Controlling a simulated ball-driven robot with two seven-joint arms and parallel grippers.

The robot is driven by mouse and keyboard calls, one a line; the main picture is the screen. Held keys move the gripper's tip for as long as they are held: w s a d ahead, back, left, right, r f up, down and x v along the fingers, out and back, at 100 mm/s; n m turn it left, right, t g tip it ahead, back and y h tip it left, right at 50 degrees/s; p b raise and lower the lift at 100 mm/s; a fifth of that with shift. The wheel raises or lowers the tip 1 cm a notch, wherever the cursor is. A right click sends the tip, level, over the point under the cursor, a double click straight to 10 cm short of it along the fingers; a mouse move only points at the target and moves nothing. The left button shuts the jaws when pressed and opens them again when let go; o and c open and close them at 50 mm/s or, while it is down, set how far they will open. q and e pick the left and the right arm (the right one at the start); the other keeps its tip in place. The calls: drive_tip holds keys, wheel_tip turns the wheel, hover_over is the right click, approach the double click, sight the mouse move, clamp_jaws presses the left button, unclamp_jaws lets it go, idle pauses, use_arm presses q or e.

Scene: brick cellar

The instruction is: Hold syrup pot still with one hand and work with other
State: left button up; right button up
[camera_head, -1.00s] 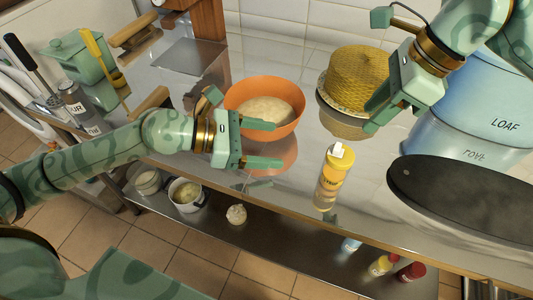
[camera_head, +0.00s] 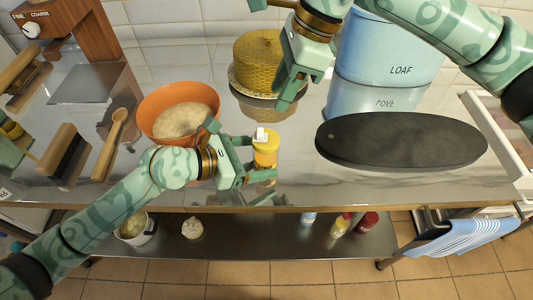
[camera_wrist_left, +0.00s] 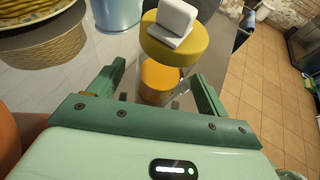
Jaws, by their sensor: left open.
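The syrup pot (camera_head: 266,150) is a small clear jar with amber contents, a yellow lid and a white cap piece. It stands upright near the worktop's front edge. My left gripper (camera_head: 258,164) is open, with its fingers reaching to the pot. In the left wrist view the pot (camera_wrist_left: 172,45) is between the two spread fingers (camera_wrist_left: 155,88); I cannot tell whether either touches it. My right gripper (camera_head: 286,92) hangs above and behind the pot, in front of the woven dome; its finger gap is unclear.
An orange bowl of dough (camera_head: 150,105) stands left of the pot. A yellow woven dome (camera_head: 258,55) is behind, and a blue LOAF bin (camera_head: 385,45) is back right. A dark oval board (camera_head: 400,140) lies right. A brush (camera_head: 62,155) and wooden spoon (camera_head: 108,150) lie left.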

use_arm(q)
drive_tip(key=shift+x, duration=1.45)
drive_tip(key=c, duration=1.1)
drive_tip(key=shift+c, duration=0.2)
